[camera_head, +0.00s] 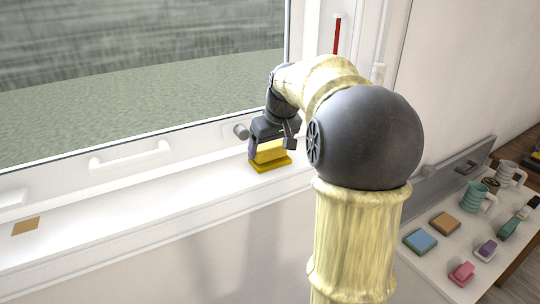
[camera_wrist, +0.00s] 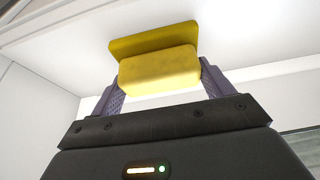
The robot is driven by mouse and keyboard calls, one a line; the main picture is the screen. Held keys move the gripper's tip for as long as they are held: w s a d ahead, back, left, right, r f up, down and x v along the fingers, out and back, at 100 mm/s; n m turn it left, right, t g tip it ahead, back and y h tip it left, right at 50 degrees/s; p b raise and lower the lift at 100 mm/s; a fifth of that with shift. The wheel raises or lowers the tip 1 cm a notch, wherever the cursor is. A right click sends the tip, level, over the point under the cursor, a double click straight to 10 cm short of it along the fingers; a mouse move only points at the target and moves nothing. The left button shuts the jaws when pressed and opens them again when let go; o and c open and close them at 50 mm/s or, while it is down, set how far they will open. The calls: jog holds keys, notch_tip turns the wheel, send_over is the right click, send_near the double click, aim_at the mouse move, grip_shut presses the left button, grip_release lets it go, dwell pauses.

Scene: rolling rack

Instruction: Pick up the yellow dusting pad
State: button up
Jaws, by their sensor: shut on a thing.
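The yellow dusting pad (camera_head: 270,164) is at the white window sill, just below my gripper. It has a flat darker yellow base and a raised lighter yellow block on top. In the wrist view the pad (camera_wrist: 158,68) sits between the two finger ends. My gripper (camera_head: 271,146) is shut on the raised block, with one finger on each side; it also shows in the wrist view (camera_wrist: 160,84). The base is at or very near the sill surface; I cannot tell whether it touches. My arm hides part of the sill to the right.
The window sill (camera_head: 130,225) is mostly clear, with a flat tan square (camera_head: 25,226) at the far left. A window handle (camera_head: 130,157) sticks out behind the sill. At right, a white rack shelf (camera_head: 436,262) holds several sponges, mugs and small coloured items.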

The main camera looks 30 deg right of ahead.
aim_at(270, 145)
jog(key=shift+c, duration=0.2)
notch_tip(270, 145, up, 18)
dwell(0.5)
dwell(0.4)
